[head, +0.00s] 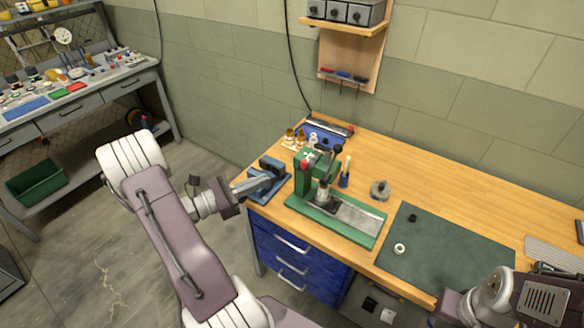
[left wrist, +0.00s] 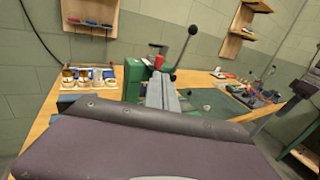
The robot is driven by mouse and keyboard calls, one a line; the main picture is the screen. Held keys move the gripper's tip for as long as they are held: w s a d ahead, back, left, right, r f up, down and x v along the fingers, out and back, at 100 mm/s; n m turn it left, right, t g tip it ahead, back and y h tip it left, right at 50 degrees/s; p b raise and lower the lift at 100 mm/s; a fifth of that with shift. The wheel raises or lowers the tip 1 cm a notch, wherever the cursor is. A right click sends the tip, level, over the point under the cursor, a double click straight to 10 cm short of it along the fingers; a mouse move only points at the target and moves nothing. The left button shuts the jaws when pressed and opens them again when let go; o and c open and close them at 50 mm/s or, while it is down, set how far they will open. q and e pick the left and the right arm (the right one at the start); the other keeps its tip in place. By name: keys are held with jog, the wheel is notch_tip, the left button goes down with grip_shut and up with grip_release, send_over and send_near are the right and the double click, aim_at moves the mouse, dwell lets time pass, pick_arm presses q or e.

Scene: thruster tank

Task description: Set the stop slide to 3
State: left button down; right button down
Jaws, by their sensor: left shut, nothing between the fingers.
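A green bench press (head: 304,180) with a red knob on top and a grey bed stands at the left end of the wooden bench. I cannot make out the stop slide or its numbers. My left gripper (head: 274,177) is shut and empty, just left of the press, over a small blue vise (head: 258,196). In the left wrist view its grey fingers (left wrist: 163,88) point at the press (left wrist: 133,82), with a black-knobbed lever (left wrist: 186,48) behind. Whether they touch the press is unclear. My right arm shows at the lower right, but its fingertips cannot be made out.
A dark green mat (head: 440,247) with a small white ring (head: 399,249) lies right of the press. A round metal part (head: 379,190), small bottles (head: 295,138) and a blue tray (head: 318,140) stand on the bench behind. Blue drawers (head: 290,258) are below.

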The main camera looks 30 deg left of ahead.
aim_at(301, 165)
pick_arm(q)
jog(key=p+x, duration=0.2)
jog(key=x, duration=0.8)
jog(key=shift+w, duration=0.15)
jog(key=shift+w+f, duration=0.1)
jog(key=shift+w, duration=0.05)
jog(key=w, duration=0.4)
jog(key=shift+d, duration=0.2)
jog(key=shift+a, duration=0.1)
